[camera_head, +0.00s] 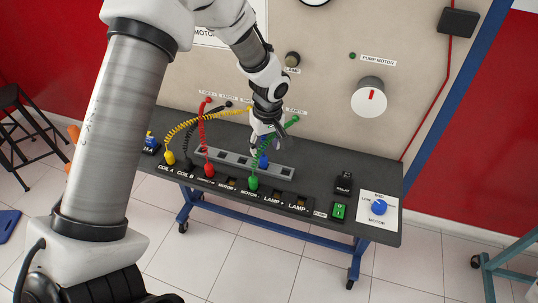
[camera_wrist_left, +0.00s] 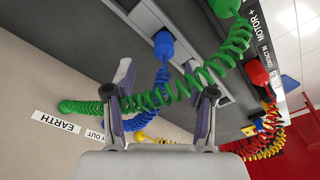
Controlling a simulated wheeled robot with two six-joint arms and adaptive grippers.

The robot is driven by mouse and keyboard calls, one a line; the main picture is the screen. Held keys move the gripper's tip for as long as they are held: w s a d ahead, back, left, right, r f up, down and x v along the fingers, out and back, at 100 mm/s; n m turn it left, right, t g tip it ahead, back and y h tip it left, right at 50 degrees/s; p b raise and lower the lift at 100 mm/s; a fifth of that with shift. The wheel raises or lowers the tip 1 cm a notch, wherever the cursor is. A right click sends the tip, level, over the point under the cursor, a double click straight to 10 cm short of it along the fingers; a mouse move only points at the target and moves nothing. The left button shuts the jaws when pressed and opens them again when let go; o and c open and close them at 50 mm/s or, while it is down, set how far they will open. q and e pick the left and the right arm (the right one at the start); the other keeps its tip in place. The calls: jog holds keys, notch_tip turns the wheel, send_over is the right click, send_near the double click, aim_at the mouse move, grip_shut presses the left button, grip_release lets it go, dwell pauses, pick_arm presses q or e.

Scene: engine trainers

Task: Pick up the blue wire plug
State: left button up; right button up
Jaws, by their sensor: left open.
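The blue wire plug (camera_head: 263,161) stands in the grey socket strip on the bench, close below my left gripper (camera_head: 264,134). In the left wrist view the blue plug (camera_wrist_left: 163,45) is beyond the fingertips, with its coiled blue wire (camera_wrist_left: 160,84) running back between the fingers. My left gripper (camera_wrist_left: 163,88) is open, and nothing is clamped in it. The coiled green wire (camera_wrist_left: 145,100) crosses the picture between and over the fingers; I cannot tell whether it touches them. My right gripper is not in view.
The green plug (camera_head: 252,183) and red plug (camera_head: 209,170) stand near the bench's front row. A yellow plug (camera_head: 169,158) is further left. The wall panel (camera_head: 320,75) rises behind the arm. A blue knob (camera_head: 379,207) is at the bench's right end.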

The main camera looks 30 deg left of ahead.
aim_at(264, 156)
pick_arm(q)
jog(key=shift+s+f+p, duration=0.55)
jog(key=shift+f+p, duration=0.15)
jog(key=shift+f, duration=0.2)
jog(key=f, duration=0.1)
jog(key=w+f, duration=0.1)
jog(key=f, duration=0.1)
jog(key=shift+a+f+p, duration=0.2)
jog(key=shift+p, duration=0.15)
jog(key=shift+f, duration=0.3)
jog(key=shift+s+r, duration=0.1)
jog(key=shift+c, duration=0.7)
jog(key=shift+s+r, duration=0.1)
jog(key=c, duration=0.9)
